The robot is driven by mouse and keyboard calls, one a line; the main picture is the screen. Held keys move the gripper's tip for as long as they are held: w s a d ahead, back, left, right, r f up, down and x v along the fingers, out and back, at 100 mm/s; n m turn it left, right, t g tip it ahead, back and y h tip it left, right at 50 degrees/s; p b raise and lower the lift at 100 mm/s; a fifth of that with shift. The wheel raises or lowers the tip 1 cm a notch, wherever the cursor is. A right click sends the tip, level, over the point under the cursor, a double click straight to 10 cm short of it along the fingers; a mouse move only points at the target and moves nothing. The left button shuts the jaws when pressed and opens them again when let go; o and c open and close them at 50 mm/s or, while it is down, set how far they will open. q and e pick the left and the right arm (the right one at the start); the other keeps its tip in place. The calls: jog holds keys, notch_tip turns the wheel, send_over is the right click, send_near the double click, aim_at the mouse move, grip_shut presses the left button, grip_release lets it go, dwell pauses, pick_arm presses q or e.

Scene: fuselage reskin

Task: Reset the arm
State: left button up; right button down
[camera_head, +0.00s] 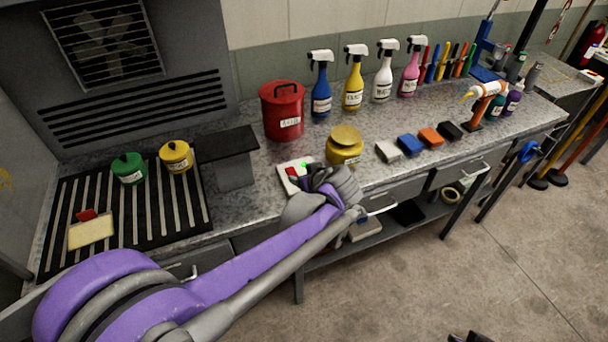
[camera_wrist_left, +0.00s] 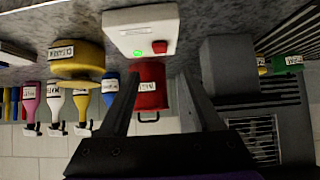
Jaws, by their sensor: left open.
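My left arm reaches in from the lower left in the head view, and its purple and grey hand with the left gripper (camera_head: 318,180) is over the front of the workbench. In the left wrist view the left gripper (camera_wrist_left: 158,78) is open, with nothing between its two dark fingers. A white box with a green light and a red button (camera_head: 292,172) is on the bench by the gripper, partly hidden by the hand. The box also shows ahead of the fingers in the left wrist view (camera_wrist_left: 124,40), apart from them. A dark tip at the bottom edge may be my right gripper.
A red canister (camera_head: 283,112) and a yellow pot (camera_head: 344,146) stand near the hand on the bench. Several spray bottles line the wall. Colored blocks (camera_head: 431,137) lie to the right. A slatted black mat (camera_head: 150,215) with two pots is left.

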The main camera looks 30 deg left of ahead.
pick_arm(q)
jog(key=s+d+f+m+h, duration=0.2)
jog(key=s+d+m+h, duration=0.1)
jog(key=s, duration=0.7)
jog(key=s+d+f+m+h, duration=0.3)
jog(key=s+d+m, duration=0.3)
jog(key=s, duration=0.5)
jog(key=shift+s+m+g+h, duration=0.3)
jog(key=shift+m+g+h, duration=0.1)
jog(key=shift+h, duration=0.4)
